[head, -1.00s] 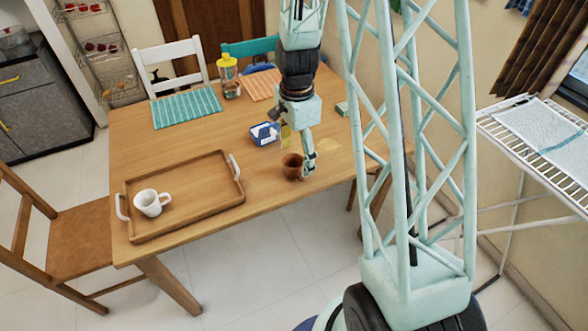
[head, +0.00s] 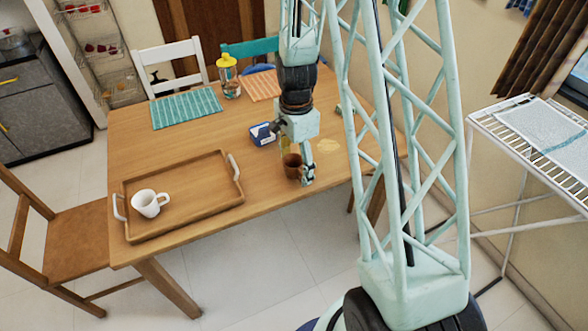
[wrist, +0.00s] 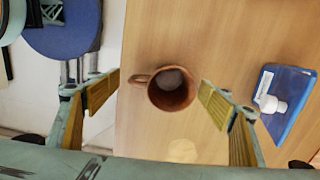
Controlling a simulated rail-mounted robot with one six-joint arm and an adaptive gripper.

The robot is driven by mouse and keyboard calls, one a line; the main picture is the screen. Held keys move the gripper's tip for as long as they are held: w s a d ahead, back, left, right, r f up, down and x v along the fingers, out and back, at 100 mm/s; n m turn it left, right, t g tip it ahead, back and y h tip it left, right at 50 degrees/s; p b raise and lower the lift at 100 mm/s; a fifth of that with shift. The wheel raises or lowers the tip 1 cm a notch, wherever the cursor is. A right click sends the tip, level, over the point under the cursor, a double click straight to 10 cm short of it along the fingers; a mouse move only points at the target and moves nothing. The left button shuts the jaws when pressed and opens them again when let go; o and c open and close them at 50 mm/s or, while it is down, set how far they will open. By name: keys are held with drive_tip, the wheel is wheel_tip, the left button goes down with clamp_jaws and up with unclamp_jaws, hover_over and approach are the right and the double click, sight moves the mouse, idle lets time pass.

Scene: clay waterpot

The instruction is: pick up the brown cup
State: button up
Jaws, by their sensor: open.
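The brown cup (head: 292,166) stands upright near the front edge of the wooden table. In the wrist view the cup (wrist: 171,89) is seen from above, with its handle pointing left. My gripper (head: 296,172) is low over the table at the cup. In the wrist view my gripper (wrist: 158,90) is open, one yellow-padded finger on each side of the cup. Gaps show between the cup and both fingers. The handle reaches toward the left finger. In the head view the gripper hides part of the cup.
A wooden tray (head: 186,231) with a white mug (head: 149,203) lies to the left on the table (head: 225,128). A blue box (head: 263,134) with a white item is close behind the cup. A yellow-lidded jar (head: 228,77) stands at the back.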

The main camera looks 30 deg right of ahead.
drive_tip(key=shift+c, duration=0.5)
drive_tip(key=c, duration=0.9)
drive_tip(key=shift+r, duration=0.2)
drive_tip(key=shift+r+p, duration=1.25)
drive_tip(key=shift+r, duration=3.6)
